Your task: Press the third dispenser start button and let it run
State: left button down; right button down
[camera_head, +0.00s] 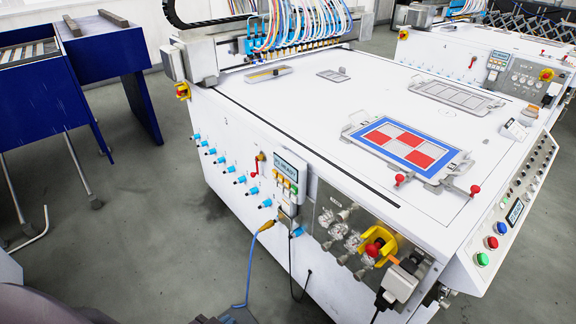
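The white gantry machine (300,110) fills the middle of the view. Its front left side carries a row of blue-tipped fittings (221,160) and a small control box (290,170) with a display and small coloured buttons. On the right, a sloped control panel (505,215) has a display, rows of small dark buttons, and a blue button (502,228), a red button (492,242) and a green button (482,259). I cannot tell which button is the third dispenser start button, as labels are too small to read. Neither of my grippers is in view.
A red knob on a yellow base (374,248) and several round gauges sit on the machine's near corner. A red, white and blue framed plate (405,145) lies on top. Cables hang to the floor. Blue tables (60,100) stand left, with open grey floor between.

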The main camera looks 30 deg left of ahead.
aim_at(484, 259)
jog(key=k+u, duration=0.55)
jog(key=u, duration=0.2)
jog(key=z, duration=1.25)
